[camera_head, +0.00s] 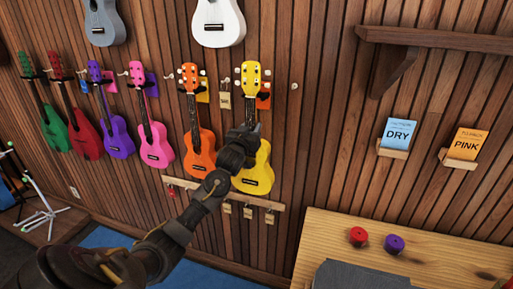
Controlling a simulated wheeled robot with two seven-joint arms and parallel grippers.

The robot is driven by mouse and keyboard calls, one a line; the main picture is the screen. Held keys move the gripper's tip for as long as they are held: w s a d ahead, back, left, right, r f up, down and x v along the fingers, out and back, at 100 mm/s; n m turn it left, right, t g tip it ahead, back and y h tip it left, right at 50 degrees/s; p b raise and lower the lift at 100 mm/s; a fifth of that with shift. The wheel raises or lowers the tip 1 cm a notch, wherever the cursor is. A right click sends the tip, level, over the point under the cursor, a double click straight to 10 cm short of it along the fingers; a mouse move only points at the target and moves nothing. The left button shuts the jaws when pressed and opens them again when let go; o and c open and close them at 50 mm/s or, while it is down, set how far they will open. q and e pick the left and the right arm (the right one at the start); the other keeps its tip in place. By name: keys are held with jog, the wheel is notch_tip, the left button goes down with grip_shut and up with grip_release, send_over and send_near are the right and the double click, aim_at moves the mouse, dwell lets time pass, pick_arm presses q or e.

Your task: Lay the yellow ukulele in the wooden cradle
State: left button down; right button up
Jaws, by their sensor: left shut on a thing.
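The yellow ukulele (257,172) is upright against the slatted wall, at the right end of a row of hanging ukuleles. My left gripper (250,130) is in front of it and shut on its neck, just above the body. The gripper and wrist hide the lower neck and part of the body's left side. Whether the head still rests on its wall hook cannot be told. I cannot make out a wooden cradle in this view. My right gripper is not in view.
An orange ukulele (198,152) hangs close on the left, with pink, purple and other ukuleles beyond. A wooden table (440,258) at lower right bears a red spool (357,237), a purple spool (394,244) and a grey item (360,277). A shelf (440,38) juts out above.

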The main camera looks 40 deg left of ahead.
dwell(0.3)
pick_arm(q)
jog(key=r+p+v, duration=0.1)
jog(key=p+v, duration=0.2)
jog(key=v, duration=0.3)
dwell(0.8)
jog(key=shift+s+d+f, duration=0.1)
dwell(1.1)
